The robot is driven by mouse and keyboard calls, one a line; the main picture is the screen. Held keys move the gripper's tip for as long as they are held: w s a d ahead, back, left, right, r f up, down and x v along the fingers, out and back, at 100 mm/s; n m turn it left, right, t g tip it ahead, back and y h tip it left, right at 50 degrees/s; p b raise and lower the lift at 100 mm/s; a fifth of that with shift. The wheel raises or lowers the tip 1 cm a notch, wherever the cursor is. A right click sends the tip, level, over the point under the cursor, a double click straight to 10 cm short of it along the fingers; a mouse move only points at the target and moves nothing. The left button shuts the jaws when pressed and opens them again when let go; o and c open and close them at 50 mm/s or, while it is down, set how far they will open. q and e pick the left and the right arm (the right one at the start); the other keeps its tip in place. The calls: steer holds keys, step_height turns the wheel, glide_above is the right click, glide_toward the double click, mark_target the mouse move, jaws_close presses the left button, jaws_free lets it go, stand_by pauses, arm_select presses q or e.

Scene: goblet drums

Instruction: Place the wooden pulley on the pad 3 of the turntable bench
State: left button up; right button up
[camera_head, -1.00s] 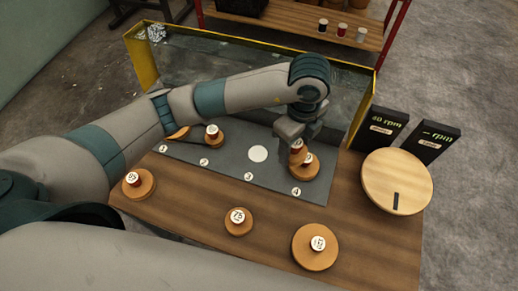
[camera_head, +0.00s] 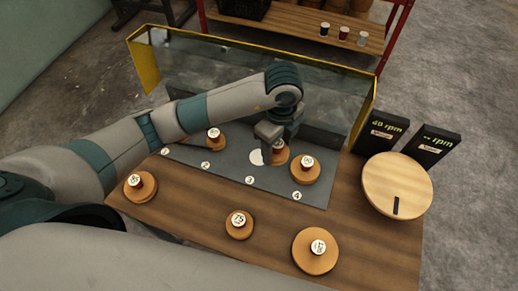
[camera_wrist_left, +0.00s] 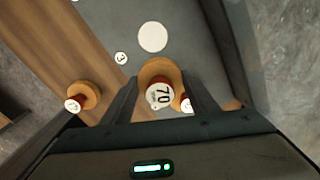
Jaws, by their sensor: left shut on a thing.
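My left gripper (camera_head: 279,138) is shut on a wooden pulley (camera_head: 280,157) with a reddish hub. In the left wrist view the pulley (camera_wrist_left: 158,70) sits between the fingers (camera_wrist_left: 160,92), its white label reading 70. In the head view pad 3, a bare white disc (camera_head: 256,157), lies just left of the pulley, behind the number 3 label. The pad also shows bare in the left wrist view (camera_wrist_left: 152,37), apart from the pulley. I cannot tell the pulley's exact height over the grey strip (camera_head: 231,174) of the bench. My right gripper is out of view.
Another pulley (camera_head: 305,173) stands at number 4, close right of the held one, and one (camera_head: 212,143) behind number 2. Three pulleys (camera_head: 140,188) (camera_head: 239,227) (camera_head: 316,252) stand on the front wood. A clear yellow-edged guard (camera_head: 365,112) borders the back; a round wooden dial (camera_head: 397,185) is at right.

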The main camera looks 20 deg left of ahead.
arm_select(q)
steer(key=p, duration=0.2)
glide_above(259, 157)
step_height(259, 157, down, 3)
steer(key=shift+f, duration=0.2)
steer(key=shift+b, duration=0.3)
steer(key=shift+f, duration=0.15)
step_height(259, 157, down, 3)
steer(key=shift+r+p, duration=0.15)
steer(key=shift+p, duration=0.6)
steer(key=shift+f, duration=0.55)
steer(key=shift+f, duration=0.15)
steer(key=o, duration=1)
steer(key=shift+o, duration=0.2)
